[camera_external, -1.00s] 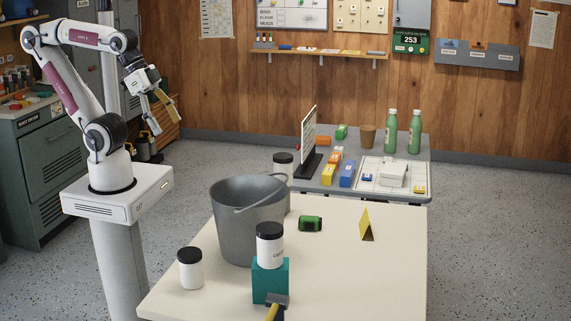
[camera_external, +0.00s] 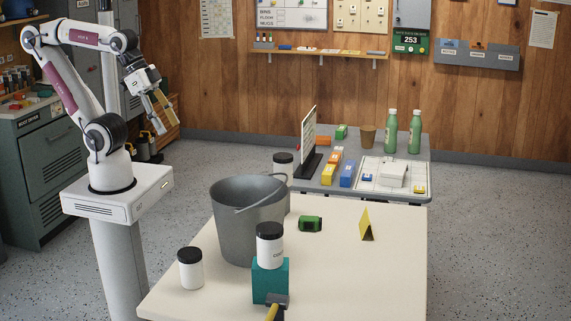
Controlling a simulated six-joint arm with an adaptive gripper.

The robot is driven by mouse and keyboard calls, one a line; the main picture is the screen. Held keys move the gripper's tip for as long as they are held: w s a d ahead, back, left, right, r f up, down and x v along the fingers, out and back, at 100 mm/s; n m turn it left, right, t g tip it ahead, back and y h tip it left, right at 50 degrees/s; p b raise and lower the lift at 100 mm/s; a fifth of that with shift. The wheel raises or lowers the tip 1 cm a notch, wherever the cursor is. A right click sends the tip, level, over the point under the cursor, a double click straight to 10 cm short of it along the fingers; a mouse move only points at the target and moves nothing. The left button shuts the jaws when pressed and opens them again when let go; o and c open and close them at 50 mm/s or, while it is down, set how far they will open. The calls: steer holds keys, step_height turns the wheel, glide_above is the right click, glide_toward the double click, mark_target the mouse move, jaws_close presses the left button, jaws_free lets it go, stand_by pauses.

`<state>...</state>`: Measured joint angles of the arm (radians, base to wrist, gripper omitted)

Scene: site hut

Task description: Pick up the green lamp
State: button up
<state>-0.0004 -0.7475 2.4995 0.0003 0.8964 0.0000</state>
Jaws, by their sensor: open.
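A small green and black thing (camera_external: 310,223) lies on the cream table, right of the grey bucket; it may be the green lamp, but it is too small to tell. My gripper (camera_external: 166,118) is open and empty. It hangs in the air at the upper left, well left of the table and far from the green thing. Nothing covers the green thing in this view.
A grey bucket (camera_external: 243,240) stands left of the green thing. A white jar (camera_external: 269,250) sits on a teal block (camera_external: 269,283) in front, near a hammer (camera_external: 277,301). Another white jar (camera_external: 190,273) stands left. A yellow sign (camera_external: 364,221) stands right. The table's right front (camera_external: 375,285) is clear.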

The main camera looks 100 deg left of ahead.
steer(key=w+a+f+t, duration=0.1)
steer(key=w+a+t, duration=0.15)
steer(key=w, duration=1.25)
steer(key=t+y, duration=0.2)
steer(key=t, duration=0.3)
glide_above(315, 219)
steer(key=s, duration=0.3)
step_height(315, 219, down, 19)
steer(key=shift+n, duration=0.8)
steer(key=s+f, duration=0.1)
steer(key=f, duration=0.2)
steer(key=s+f, duration=0.1)
steer(key=f, duration=0.2)
steer(key=s+f, duration=0.1)
steer(key=f, duration=0.2)
steer(key=shift+s+d+f, duration=0.1)
steer(key=shift+d+f, duration=0.05)
steer(key=shift+d, duration=0.1)
steer(key=shift+s+d+f, duration=0.1)
steer(key=shift+s+f, duration=0.25)
steer(key=shift+f, duration=0.25)
steer(key=shift+x, duration=1.3)
steer(key=shift+w, duration=0.1)
